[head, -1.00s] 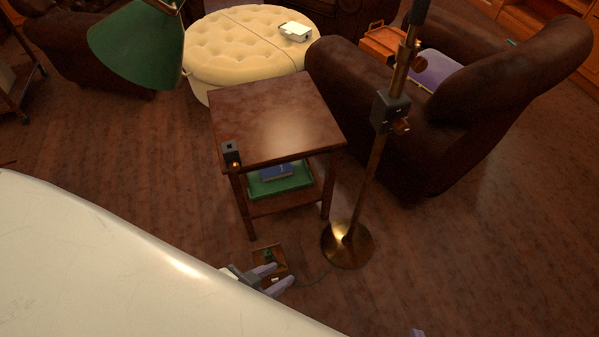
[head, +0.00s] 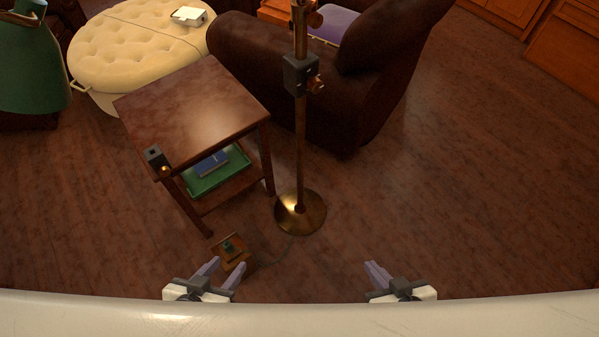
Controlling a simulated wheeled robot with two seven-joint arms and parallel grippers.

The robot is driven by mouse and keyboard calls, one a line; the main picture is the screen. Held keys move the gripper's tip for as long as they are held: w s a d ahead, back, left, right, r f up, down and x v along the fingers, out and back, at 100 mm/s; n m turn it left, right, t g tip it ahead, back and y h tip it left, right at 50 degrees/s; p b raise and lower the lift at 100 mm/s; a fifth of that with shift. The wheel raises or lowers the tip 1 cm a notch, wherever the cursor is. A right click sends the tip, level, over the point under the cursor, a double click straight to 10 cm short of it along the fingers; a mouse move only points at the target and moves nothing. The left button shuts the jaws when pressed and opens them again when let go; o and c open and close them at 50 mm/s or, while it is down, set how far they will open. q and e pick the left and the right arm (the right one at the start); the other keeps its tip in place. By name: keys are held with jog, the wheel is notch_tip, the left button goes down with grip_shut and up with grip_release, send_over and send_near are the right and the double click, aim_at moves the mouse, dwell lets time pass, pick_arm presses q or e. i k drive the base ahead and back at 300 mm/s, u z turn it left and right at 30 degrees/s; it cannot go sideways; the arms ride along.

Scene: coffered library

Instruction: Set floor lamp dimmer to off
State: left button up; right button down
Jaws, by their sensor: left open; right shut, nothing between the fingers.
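The floor lamp has a brass pole (head: 300,150) on a round brass base (head: 312,217). A dark box (head: 298,76) with a small brass knob (head: 316,85) is fixed on the pole. A small wooden-brown box with a green control (head: 229,246) lies on the floor left of the base, and a thin cord runs from it towards the base. It looks like the dimmer; its setting is too small to read. My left gripper (head: 223,266) is open at the near side of this box; contact cannot be told. My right gripper (head: 374,267) is shut and empty, right of the lamp base.
A wooden side table (head: 200,105) stands behind the floor box, with a small black device (head: 156,160) on its corner and a green tray (head: 225,178) below. A dark armchair (head: 285,105) and tufted ottoman (head: 130,50) stand behind. Floor at right is clear.

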aim_at(314, 84)
jog(key=u, duration=0.45)
jog(key=k, duration=0.55)
jog(key=u, duration=0.9)
jog(key=i, duration=0.55)
jog(key=z, duration=0.6)
jog(key=i, duration=0.6)
jog(key=z, duration=0.5)
